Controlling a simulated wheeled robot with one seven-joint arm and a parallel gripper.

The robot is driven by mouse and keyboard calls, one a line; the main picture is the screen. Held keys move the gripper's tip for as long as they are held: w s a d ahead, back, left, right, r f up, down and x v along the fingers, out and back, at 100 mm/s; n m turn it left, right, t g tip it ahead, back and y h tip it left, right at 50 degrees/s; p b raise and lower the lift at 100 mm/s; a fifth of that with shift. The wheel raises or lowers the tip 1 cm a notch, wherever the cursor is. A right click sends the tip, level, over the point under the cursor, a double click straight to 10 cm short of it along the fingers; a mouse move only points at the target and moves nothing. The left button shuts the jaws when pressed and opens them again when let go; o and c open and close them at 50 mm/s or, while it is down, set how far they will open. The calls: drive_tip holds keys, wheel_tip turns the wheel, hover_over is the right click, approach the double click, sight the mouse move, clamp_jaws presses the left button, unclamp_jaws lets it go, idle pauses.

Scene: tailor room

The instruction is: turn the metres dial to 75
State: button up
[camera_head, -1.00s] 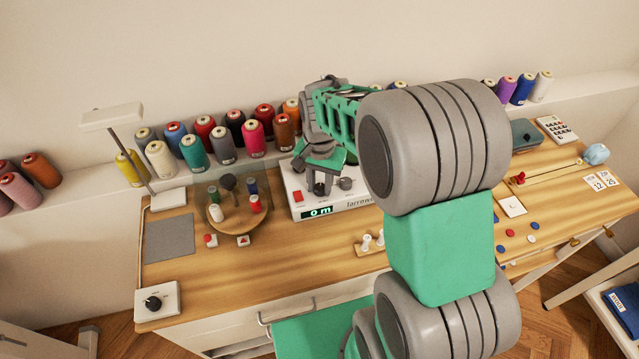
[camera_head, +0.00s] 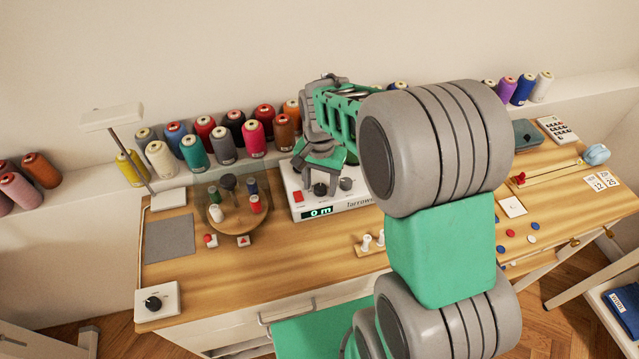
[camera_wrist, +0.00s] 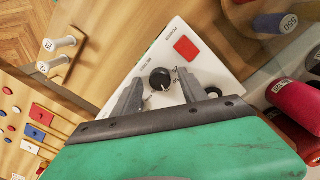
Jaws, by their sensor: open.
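The white machine (camera_head: 346,205) stands on the table in the head view, with a green display (camera_head: 319,212) reading 0 m. The black metres dial (camera_wrist: 160,78) shows in the wrist view, with a white pointer mark and small print around it. My gripper (camera_wrist: 159,80) is open, with one finger on each side of that dial. I cannot tell whether either finger touches it. In the head view my gripper (camera_head: 321,186) is over the machine's front panel and hides this dial.
A red button (camera_head: 297,196) is left of the dial, and a second dark knob (camera_head: 346,184) is right of it. Thread cones (camera_head: 222,142) line the ledge behind. A round spool stand (camera_head: 238,222) stands left of the machine. White spools (camera_head: 373,240) are in front.

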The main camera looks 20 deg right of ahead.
sight(320, 186)
wheel_tip(320, 186, up, 8)
drive_tip(key=shift+f+b, duration=0.25)
drive_tip(key=shift+b, duration=0.1)
drive_tip(key=shift+w+n, duration=0.25)
drive_tip(key=shift+n, duration=0.65)
drive_tip(key=s+f+n, duration=0.1)
drive_tip(key=f, duration=0.1)
drive_tip(key=s+f+n, duration=0.2)
drive_tip(key=shift+s+f, duration=0.15)
drive_tip(key=shift+s, duration=0.15)
drive_tip(key=s+r+n+t, duration=0.1)
drive_tip(key=s+r+n, duration=0.15)
drive_tip(key=s, duration=0.75)
drive_tip(key=r+t, duration=0.1)
drive_tip(key=r, duration=0.1)
drive_tip(key=r+t, duration=0.1)
drive_tip(key=r, duration=0.2)
drive_tip(key=shift+w+a, duration=0.2)
